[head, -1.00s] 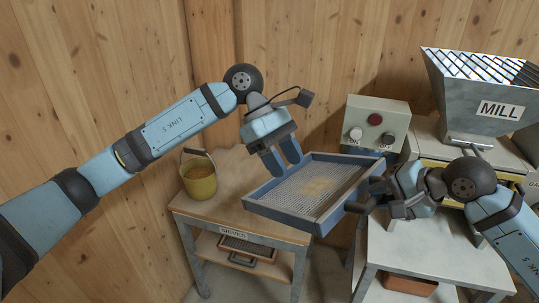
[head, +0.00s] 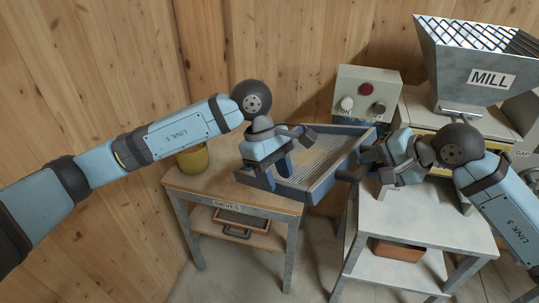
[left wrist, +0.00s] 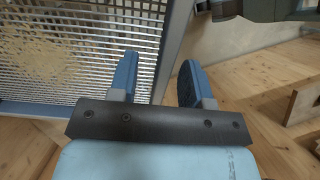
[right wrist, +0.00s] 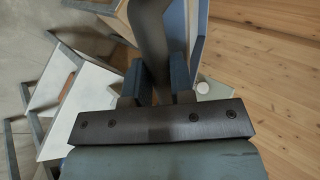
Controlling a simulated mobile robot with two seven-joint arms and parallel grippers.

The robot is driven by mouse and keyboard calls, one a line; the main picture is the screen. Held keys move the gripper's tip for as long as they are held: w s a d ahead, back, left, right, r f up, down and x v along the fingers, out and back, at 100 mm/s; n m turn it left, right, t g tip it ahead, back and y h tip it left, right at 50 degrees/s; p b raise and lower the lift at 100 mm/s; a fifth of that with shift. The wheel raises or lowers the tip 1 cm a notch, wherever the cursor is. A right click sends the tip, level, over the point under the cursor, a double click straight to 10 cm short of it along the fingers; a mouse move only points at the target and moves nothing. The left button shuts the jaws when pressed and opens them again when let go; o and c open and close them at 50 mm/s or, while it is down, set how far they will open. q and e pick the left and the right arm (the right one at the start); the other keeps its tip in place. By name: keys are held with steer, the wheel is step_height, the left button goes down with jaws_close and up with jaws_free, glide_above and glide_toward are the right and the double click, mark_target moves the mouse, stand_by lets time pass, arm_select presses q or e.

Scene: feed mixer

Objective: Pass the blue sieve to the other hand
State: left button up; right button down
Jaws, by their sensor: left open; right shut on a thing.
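The blue sieve (head: 330,186), a blue-framed tray with wire mesh and some tan grain on it, is held in the air above the table's right side. My right gripper (head: 366,164) is shut on its dark handle, which shows between the fingers in the right wrist view (right wrist: 152,40). My left gripper (head: 276,174) is open at the sieve's left side. In the left wrist view the sieve's rim (left wrist: 172,45) runs between the two spread fingers (left wrist: 158,82), one over the mesh and one outside. I cannot tell whether either finger touches it.
A yellow bucket (head: 192,160) stands on the wooden table (head: 200,186), partly hidden by my left arm. A shelf below, labelled SIEVES, holds another sieve (head: 242,218). The control box (head: 362,90) and the mill (head: 470,65) stand behind at right. A pale stand (head: 425,225) is in front.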

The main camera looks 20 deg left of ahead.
arm_select(q)
steer(key=shift+d+f, duration=0.15)
steer(key=shift+f, duration=0.3)
jaws_close()
arm_select(e)
steer(key=c, duration=0.9)
jaws_free()
steer(key=shift+r, duration=0.1)
